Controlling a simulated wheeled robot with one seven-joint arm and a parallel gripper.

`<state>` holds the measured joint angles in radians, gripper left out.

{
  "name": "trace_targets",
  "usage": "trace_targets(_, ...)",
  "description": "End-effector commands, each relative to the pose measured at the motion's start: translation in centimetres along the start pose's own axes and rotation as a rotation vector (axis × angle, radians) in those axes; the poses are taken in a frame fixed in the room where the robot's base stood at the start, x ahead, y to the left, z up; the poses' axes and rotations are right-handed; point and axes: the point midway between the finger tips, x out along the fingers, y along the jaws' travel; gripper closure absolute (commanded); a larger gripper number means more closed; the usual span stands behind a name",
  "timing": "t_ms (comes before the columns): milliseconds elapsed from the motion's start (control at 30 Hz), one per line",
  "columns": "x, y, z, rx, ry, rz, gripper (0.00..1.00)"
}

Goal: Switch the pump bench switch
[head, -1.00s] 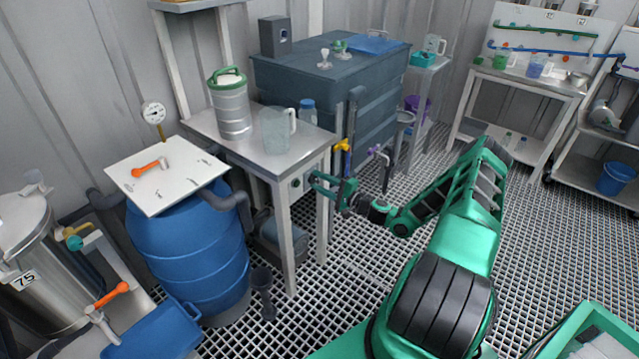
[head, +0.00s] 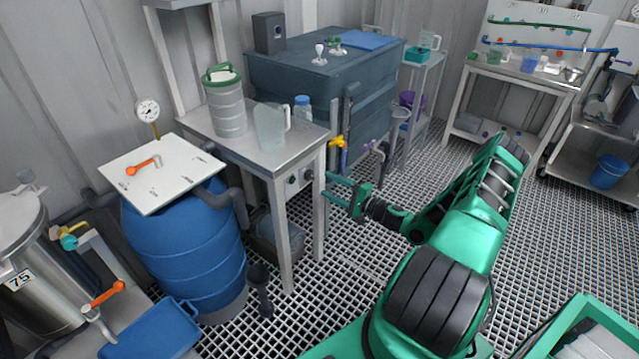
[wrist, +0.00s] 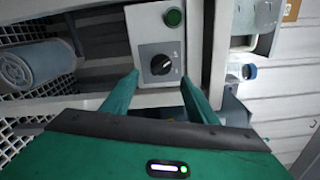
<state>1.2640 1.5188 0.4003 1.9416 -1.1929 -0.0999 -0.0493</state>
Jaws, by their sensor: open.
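The pump bench (head: 262,155) is a steel-topped table left of centre in the head view. Its switch is a black rotary knob (wrist: 161,64) with a pale pointer mark, on a light grey box (wrist: 150,30) in the wrist view. A round green button (wrist: 173,17) sits above the knob on the same box. The box also shows small under the tabletop in the head view (head: 299,181). My gripper (wrist: 160,82) is open and empty. Its green fingers point at the box, one on each side of the knob's lower part. I cannot tell whether they touch it.
A blue drum (head: 185,245) stands left of the bench, and a dark tank (head: 320,85) stands behind it. A clear jug (head: 270,128) and a steel canister (head: 226,108) stand on the bench top. The bench's front leg (head: 283,235) is close by. Grating floor is free to the right.

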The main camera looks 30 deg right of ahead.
Motion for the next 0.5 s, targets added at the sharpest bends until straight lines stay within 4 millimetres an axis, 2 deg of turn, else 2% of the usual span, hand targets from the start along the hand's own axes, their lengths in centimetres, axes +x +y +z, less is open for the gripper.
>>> trace_targets(100,-1.9,0.1,-0.1,0.001,0.002,0.001,0.47)
trace_targets(200,-2.8,0.1,-0.1,0.0,0.001,0.001,0.47)
trace_targets(500,-3.6,0.1,-0.1,0.0,0.0,0.001,0.47)
